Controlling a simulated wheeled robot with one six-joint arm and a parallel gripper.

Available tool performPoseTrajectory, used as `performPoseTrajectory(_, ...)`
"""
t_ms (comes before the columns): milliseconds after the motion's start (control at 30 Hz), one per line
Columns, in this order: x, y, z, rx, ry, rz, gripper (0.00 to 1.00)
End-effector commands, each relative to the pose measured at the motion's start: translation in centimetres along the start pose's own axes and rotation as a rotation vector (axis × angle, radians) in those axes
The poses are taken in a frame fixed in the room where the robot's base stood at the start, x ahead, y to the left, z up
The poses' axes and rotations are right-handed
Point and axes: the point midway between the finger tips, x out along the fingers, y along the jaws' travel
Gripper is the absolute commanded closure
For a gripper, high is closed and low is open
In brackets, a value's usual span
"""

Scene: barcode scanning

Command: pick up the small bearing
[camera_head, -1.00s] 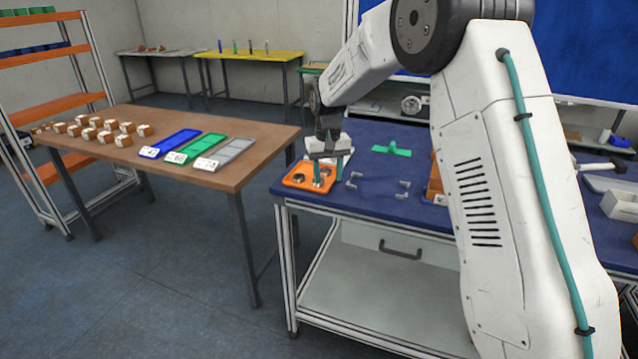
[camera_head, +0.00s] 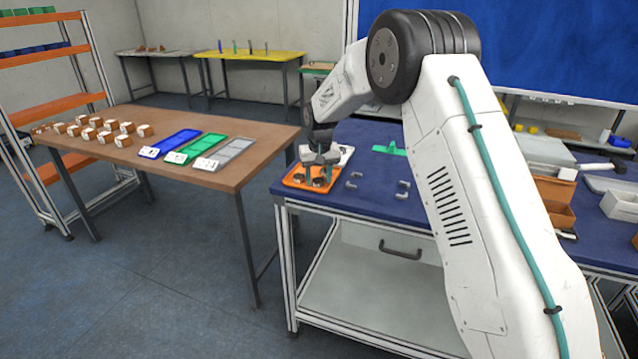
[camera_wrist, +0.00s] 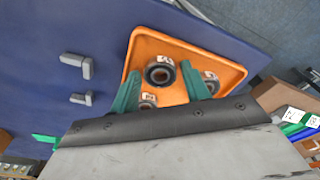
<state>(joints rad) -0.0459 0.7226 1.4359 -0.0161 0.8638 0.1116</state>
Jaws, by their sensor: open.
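An orange tray (camera_head: 291,184) sits at the front left corner of the blue bench and holds several dark, metallic ring-shaped bearings. In the wrist view the tray (camera_wrist: 178,42) shows one bearing (camera_wrist: 160,72) near its middle, another (camera_wrist: 211,82) to the right and a third (camera_wrist: 147,101) lower down, partly hidden. I cannot tell for sure which is the small one. My gripper (camera_wrist: 160,70) is open, its teal fingers appearing on either side of the middle bearing. In the head view my gripper (camera_head: 319,174) is low over the tray; contact cannot be seen.
Grey brackets (camera_head: 354,180) lie on the blue bench right of the tray, and a green part (camera_head: 390,148) lies behind them. Brown bins (camera_head: 553,195) stand further right. A brown table (camera_head: 235,178) with blue, green and grey trays is to the left, across a gap.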

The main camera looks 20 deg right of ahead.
Motion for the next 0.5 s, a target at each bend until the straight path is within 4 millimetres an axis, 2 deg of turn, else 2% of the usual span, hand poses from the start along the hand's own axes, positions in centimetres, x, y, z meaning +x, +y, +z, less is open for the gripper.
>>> performPoseTrajectory(100, -0.08, -0.02, -0.01, 0.000, 0.001, 0.000, 0.53)
performPoseTrajectory(233, -0.09, -0.02, -0.01, 0.000, 0.001, 0.000, 0.88)
performPoseTrajectory(500, -0.15, 0.00, -0.03, 0.000, 0.001, 0.000, 0.88)
